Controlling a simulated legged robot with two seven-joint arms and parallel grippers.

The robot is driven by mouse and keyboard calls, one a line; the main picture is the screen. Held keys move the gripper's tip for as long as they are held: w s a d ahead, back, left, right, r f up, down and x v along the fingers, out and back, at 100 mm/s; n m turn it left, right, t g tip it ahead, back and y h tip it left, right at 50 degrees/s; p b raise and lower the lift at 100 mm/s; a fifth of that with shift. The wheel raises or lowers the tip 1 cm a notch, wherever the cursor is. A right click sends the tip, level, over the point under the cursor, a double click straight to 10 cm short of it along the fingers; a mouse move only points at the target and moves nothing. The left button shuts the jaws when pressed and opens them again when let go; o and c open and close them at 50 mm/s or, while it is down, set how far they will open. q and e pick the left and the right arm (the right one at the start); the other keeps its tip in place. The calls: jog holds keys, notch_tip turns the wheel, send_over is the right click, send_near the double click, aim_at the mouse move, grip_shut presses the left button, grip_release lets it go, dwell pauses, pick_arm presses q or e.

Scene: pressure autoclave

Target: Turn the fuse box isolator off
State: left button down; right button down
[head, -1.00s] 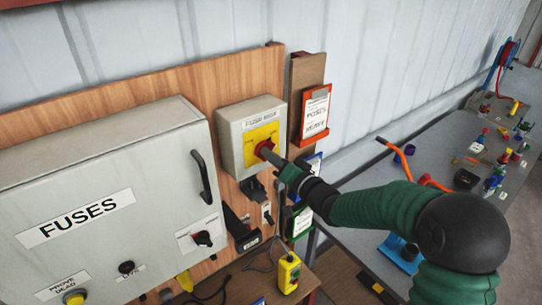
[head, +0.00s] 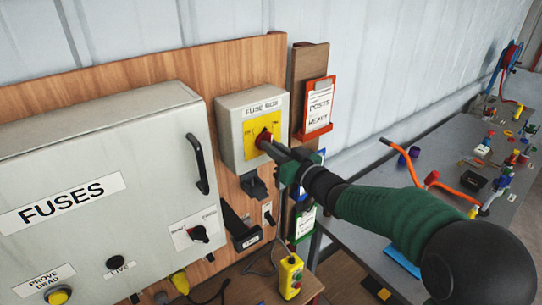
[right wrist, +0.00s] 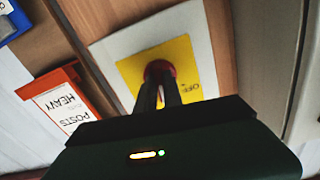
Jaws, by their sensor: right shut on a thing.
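The fuse box isolator is a light grey box (head: 229,117) on the wooden board, labelled FUSE BOX, with a yellow plate (head: 250,129) and a red rotary knob (head: 263,138). My right gripper (head: 267,145) reaches it from the right and is shut on the red knob. In the right wrist view the fingers (right wrist: 159,92) meet the red knob (right wrist: 158,68) in front of the yellow plate (right wrist: 184,57). The fingers hide part of the knob, so its exact setting is unclear. My left gripper is not in view.
A large grey FUSES cabinet (head: 110,160) with a black handle (head: 197,164) stands left of the isolator. An orange document holder (head: 318,108) hangs close on its right. A yellow pendant control (head: 290,276) is below. A cluttered grey bench (head: 445,150) extends right.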

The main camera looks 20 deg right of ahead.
jog(key=n+b, duration=0.8)
jog(key=n, duration=0.2)
jog(key=shift+f, duration=0.1)
jog(key=shift+n, duration=0.4)
jog(key=c, duration=1.7)
grip_release()
jog(key=shift+s, duration=0.1)
jog(key=shift+o, duration=1.1)
jog(key=shift+s, duration=0.2)
jog(key=b+v, duration=0.2)
jog(key=v, duration=1.4)
jog(key=shift+s+b, duration=0.3)
jog(key=shift+s, duration=0.05)
jog(key=shift+d, duration=0.15)
